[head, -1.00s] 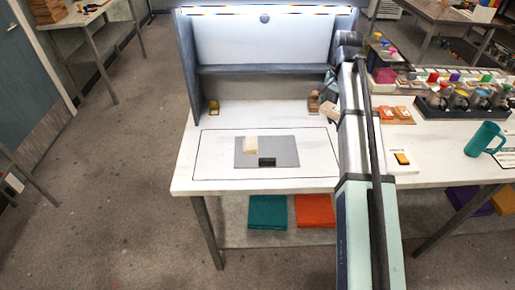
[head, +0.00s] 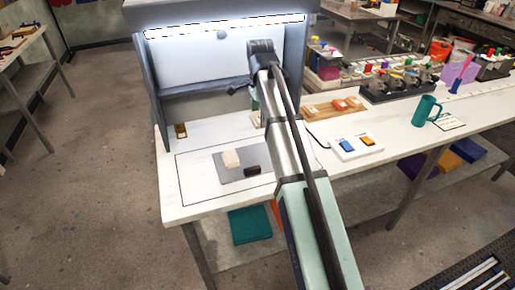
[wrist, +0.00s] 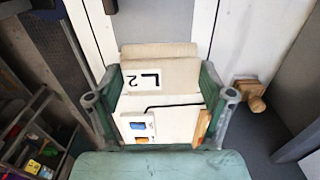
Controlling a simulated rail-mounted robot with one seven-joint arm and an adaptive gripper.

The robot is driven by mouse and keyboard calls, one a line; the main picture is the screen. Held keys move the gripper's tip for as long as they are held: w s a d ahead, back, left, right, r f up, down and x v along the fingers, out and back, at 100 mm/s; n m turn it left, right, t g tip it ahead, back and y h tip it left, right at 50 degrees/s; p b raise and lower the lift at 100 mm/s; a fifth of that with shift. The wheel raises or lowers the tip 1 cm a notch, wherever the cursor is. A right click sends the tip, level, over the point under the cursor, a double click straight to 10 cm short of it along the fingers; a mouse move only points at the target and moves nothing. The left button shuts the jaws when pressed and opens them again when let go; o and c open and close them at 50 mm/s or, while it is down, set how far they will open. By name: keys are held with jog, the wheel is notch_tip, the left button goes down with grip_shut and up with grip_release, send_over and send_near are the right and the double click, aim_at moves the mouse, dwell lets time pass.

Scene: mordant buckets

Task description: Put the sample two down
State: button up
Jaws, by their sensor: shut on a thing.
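In the wrist view my gripper (wrist: 162,84) is shut on a flat cream piece (wrist: 178,72), with a green finger at each side. The piece carries a white label with a black "2" and another mark, so it appears to be sample two. In the head view my arm mostly hides the gripper, in front of the lit booth (head: 190,65), and I cannot make out the held piece.
A teal mug (head: 425,111) stands farther right. The booth has side walls and a shelf.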

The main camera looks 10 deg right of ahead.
aim_at(259, 154)
notch_tip(259, 154, down, 14)
jog(key=p, duration=0.2)
jog(key=shift+f+p, duration=0.25)
jog(key=shift+p, duration=0.05)
jog(key=shift+f, duration=0.2)
jog(key=o, duration=0.7)
jog(key=shift+r, duration=0.2)
notch_tip(259, 154, up, 12)
jog(key=shift+b, duration=1.15)
jog(key=shift+a, duration=0.15)
